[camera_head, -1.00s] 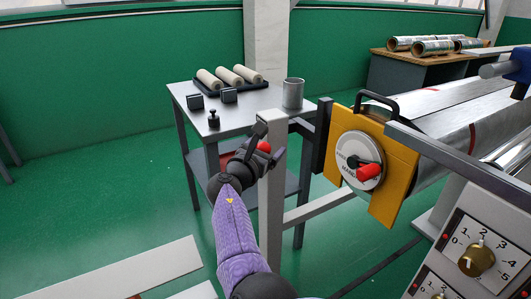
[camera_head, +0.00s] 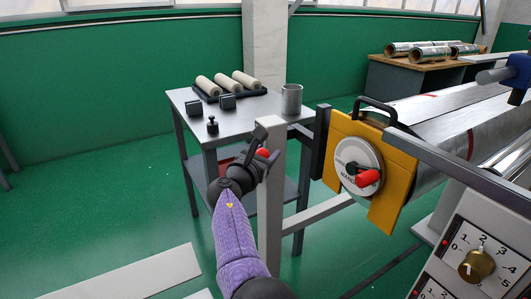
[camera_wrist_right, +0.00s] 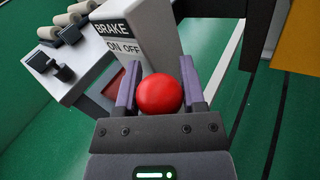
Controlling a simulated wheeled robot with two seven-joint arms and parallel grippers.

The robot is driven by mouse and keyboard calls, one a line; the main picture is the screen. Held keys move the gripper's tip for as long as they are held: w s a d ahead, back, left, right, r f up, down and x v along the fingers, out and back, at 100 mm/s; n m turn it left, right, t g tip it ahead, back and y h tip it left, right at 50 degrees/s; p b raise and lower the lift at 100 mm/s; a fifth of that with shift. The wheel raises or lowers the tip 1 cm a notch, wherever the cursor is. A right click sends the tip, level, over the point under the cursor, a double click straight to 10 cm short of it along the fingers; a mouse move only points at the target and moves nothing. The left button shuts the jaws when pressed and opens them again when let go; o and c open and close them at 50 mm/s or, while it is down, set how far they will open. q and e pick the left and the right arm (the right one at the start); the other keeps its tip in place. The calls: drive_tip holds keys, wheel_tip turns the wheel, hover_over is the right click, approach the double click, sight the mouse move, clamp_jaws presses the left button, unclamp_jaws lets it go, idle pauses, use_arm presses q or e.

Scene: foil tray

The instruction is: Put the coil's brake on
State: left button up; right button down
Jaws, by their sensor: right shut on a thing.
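The brake's red ball knob (camera_head: 262,153) is at the grey post (camera_head: 270,195) in the middle of the head view. In the right wrist view the knob (camera_wrist_right: 160,94) sits between the two fingers of my right gripper (camera_wrist_right: 160,100), which is shut on it. A label (camera_wrist_right: 122,45) reading BRAKE, with ON at left and OFF at right, is on the post behind. The knob and fingers hide most of the lever, so I cannot tell its setting. My right gripper (camera_head: 258,160) comes to the post from the lower left. My left gripper is not in view.
A yellow plate with a round dial and red handle (camera_head: 367,178) is right of the post, at the end of the foil coil (camera_head: 445,120). A grey table (camera_head: 235,122) with rolls, small blocks and a metal mug (camera_head: 291,98) stands behind. A knob panel (camera_head: 480,250) is lower right.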

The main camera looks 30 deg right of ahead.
drive_tip(key=shift+w+r+p, duration=0.25)
drive_tip(key=shift+r+p, duration=0.05)
drive_tip(key=shift+r, duration=0.05)
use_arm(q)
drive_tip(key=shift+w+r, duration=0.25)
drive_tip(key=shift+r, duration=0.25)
use_arm(e)
drive_tip(key=shift+w+f+n+y, duration=0.1)
drive_tip(key=shift+w+n+y, duration=0.2)
drive_tip(key=shift+n+y, duration=0.15)
drive_tip(key=shift+c, duration=1)
unclamp_jaws()
use_arm(q)
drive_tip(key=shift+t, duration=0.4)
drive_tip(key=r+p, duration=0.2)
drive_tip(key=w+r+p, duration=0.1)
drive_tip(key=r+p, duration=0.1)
drive_tip(key=p, duration=0.1)
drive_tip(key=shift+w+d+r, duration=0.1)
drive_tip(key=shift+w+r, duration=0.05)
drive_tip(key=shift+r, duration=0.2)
use_arm(e)
drive_tip(key=v, duration=0.9)
drive_tip(key=shift+s+a, duration=0.15)
drive_tip(key=shift+a, duration=0.25)
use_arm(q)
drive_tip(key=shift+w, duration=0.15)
